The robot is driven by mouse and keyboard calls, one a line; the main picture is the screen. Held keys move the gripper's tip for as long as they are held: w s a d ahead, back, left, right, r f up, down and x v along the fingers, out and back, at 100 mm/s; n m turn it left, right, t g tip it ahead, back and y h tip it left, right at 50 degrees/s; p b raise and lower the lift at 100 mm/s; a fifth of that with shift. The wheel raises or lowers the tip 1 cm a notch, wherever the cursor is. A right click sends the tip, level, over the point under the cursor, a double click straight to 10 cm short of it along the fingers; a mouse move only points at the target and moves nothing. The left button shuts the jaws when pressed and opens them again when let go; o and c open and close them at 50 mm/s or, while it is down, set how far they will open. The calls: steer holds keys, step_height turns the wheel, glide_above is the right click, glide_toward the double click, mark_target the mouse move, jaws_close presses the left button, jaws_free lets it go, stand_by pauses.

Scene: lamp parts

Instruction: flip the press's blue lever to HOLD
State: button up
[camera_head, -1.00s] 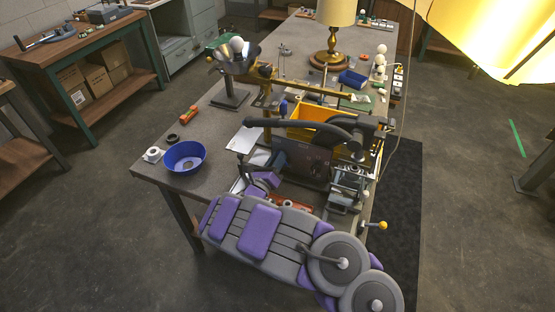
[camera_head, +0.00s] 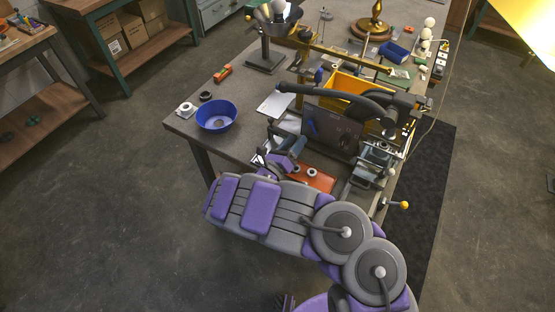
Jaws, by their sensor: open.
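The press appears to be the dark machine (camera_head: 330,131) with a curved black arm (camera_head: 338,93) on the workbench, right of centre. A small dark-blue upright piece (camera_head: 318,76) stands by the brass bar behind it. I cannot tell whether this is the lever, and no HOLD marking is legible. My purple and grey arm crosses the foreground and hides the bench's front edge. My gripper (camera_head: 284,158) seems to be the small purple end at the press's front left, open and apparently empty. Its fingertips are hard to make out, and I cannot tell whether it touches anything.
A blue bowl (camera_head: 216,116) sits at the bench's left corner, near a black ring (camera_head: 205,96) and a white fitting (camera_head: 186,108). An orange-red plate (camera_head: 311,178) lies before the press. A yellow-knobbed handle (camera_head: 404,205) juts out right.

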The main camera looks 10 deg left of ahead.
steer(key=p+v, duration=0.2)
steer(key=v, duration=0.8)
steer(key=w+d+r+m+g+h, duration=0.1)
steer(key=d+r+m+g+h, duration=0.45)
steer(key=d+r+m, duration=0.5)
steer(key=d+r+m+g+h, duration=0.55)
steer(key=d+r, duration=0.25)
steer(key=d, duration=0.6)
steer(key=s+d+r+m+g+y, duration=0.1)
steer(key=s+d+r+m+g, duration=0.45)
steer(key=d+m, duration=0.2)
steer(key=s+d+m+g+y, duration=0.3)
steer(key=s+m+y, duration=0.1)
steer(key=s, duration=0.4)
steer(key=s+d+m+g+y, duration=0.3)
steer(key=s+m+y, duration=0.1)
steer(key=s, duration=0.4)
steer(key=s+a+m+t+y, duration=0.2)
steer(key=s+a+m+y, duration=0.4)
steer(key=s+a+y, duration=0.4)
steer(key=s+a, duration=0.2)
steer(key=shift+s+f+m+t, duration=0.3)
steer(key=shift+s+m+t, duration=0.05)
